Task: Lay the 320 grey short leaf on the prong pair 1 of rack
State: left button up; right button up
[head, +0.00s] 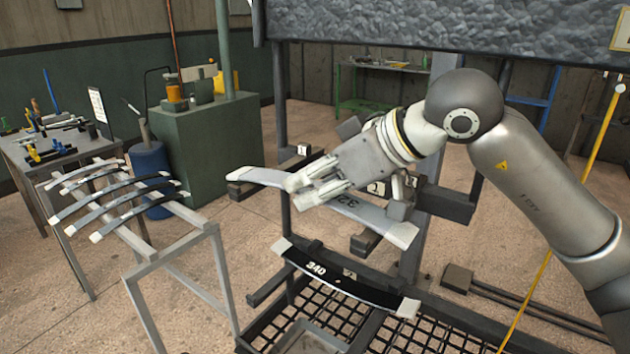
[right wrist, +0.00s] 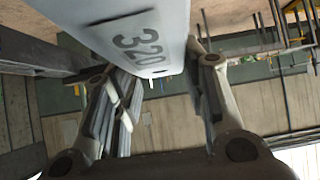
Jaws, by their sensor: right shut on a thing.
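The grey short leaf (head: 370,217), marked 320, is held in my right gripper (head: 312,190) near its middle. It lies slantwise across the head view, its pale ends at upper left and lower right. The right wrist view shows its 320 face (right wrist: 135,35) between the fingers. The rack (head: 430,215) has dark prongs under and behind the leaf. A tag 1 (head: 303,150) marks a prong at upper left; a tag 2 (head: 374,188) is behind my gripper. I cannot tell if the leaf touches the prongs. My left gripper is out of view.
A black leaf marked 340 (head: 345,283) lies lower on the rack, above a black grid (head: 440,335). A grey stand (head: 165,250) at left bears several dark leaves. A tool bench (head: 35,150) and green cabinet (head: 205,140) stand behind. Floor between stand and rack is clear.

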aim_at(351, 204)
dwell(0.3)
jog(key=o, duration=1.4)
jog(key=shift+s, duration=0.1)
jog(key=shift+f, duration=0.15)
jog(key=v, duration=0.7)
jog(key=shift+s+d+r, duration=0.1)
jog(key=shift+d+r, duration=0.05)
jog(key=shift+r, duration=0.15)
